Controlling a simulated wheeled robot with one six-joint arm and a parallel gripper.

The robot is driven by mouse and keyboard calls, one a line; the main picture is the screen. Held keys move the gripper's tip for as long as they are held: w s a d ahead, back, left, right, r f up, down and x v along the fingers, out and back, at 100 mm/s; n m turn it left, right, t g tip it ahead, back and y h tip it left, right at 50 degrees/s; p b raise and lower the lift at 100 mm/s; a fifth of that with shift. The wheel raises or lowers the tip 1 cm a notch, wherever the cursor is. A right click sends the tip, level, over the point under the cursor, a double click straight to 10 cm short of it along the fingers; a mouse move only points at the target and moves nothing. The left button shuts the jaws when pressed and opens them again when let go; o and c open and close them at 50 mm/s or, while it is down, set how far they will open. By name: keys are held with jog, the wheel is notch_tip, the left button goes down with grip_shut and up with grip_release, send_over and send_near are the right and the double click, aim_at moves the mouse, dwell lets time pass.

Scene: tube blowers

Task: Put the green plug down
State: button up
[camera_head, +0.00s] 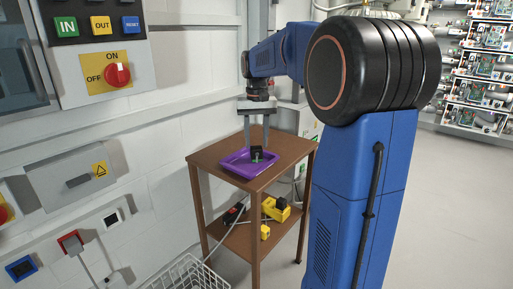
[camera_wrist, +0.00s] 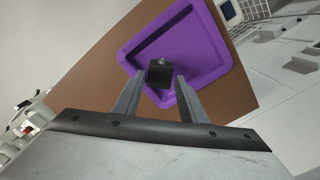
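A small dark block (camera_head: 257,153) with a hint of grey-green low on it stands in the purple tray (camera_head: 236,164); it is the only plug-like thing there. In the wrist view the dark block (camera_wrist: 160,75), with a small grey knob, shows against the purple tray (camera_wrist: 205,42), between my fingertips. My gripper (camera_head: 257,146) points down over the tray, its fingers on either side of the block. In the wrist view my gripper (camera_wrist: 161,82) is open, with narrow gaps beside the block. I see no bright green on the block.
The tray lies on a brown wooden table (camera_head: 205,154). A lower shelf holds yellow and black items (camera_head: 276,208). A wire basket (camera_head: 188,274) stands on the floor at the front left. The wall and a control panel (camera_head: 97,45) are close on the left.

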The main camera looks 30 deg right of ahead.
aim_at(256, 148)
notch_tip(256, 148, up, 9)
jog(key=shift+f, duration=0.2)
jog(key=s+a+f+n+t, duration=0.1)
jog(key=s+a+f, duration=0.2)
jog(key=s+a, duration=0.3)
jog(key=s+a+f+n+t, duration=0.15)
jog(key=s+a, duration=0.25)
jog(key=s, duration=0.5)
jog(key=s+a+f+n+t, duration=0.1)
jog(key=s+a+f, duration=0.2)
jog(key=s+f, duration=0.4)
jog(key=s+a+f+n+t, duration=0.1)
jog(key=s+a+f, duration=0.1)
jog(key=s+f, duration=0.6)
jog(key=shift+a, duration=0.4)
jog(key=shift+s+r+n, duration=0.1)
jog(key=shift+n, duration=0.15)
jog(key=shift+c, duration=0.3)
